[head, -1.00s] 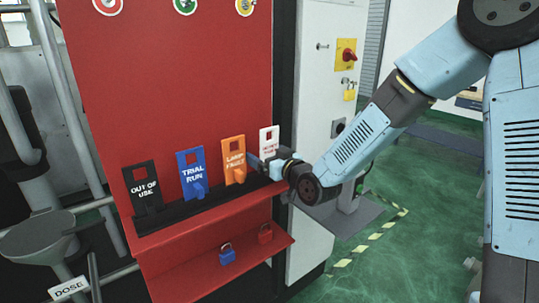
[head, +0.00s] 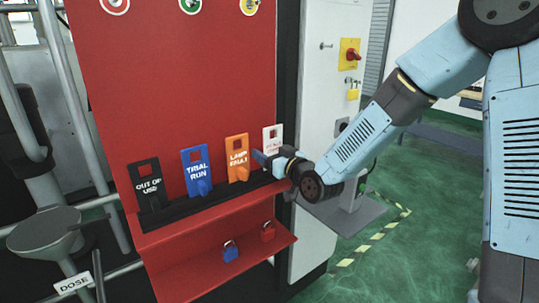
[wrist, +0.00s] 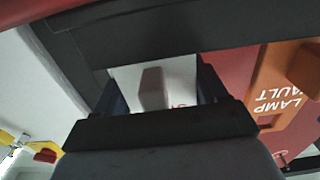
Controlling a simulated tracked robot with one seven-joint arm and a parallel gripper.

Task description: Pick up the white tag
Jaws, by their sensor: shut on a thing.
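The white tag (head: 271,135) stands at the right end of the black rack on the red board, partly hidden behind my gripper. My gripper (head: 262,158) is at the tag's lower part. In the wrist view the white tag (wrist: 185,80) lies between the two dark fingers of my gripper (wrist: 158,88), with a grey grip block on its face. The gripper is shut on the tag. The tag's lower edge is at the black rack (wrist: 200,32); I cannot tell if it is clear of the slot.
The orange tag (head: 237,157) stands close to the left of the gripper, with the blue tag (head: 196,172) and black tag (head: 150,187) farther left. Below, a red shelf (head: 200,277) carries a blue padlock (head: 231,252) and a red padlock (head: 267,232).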

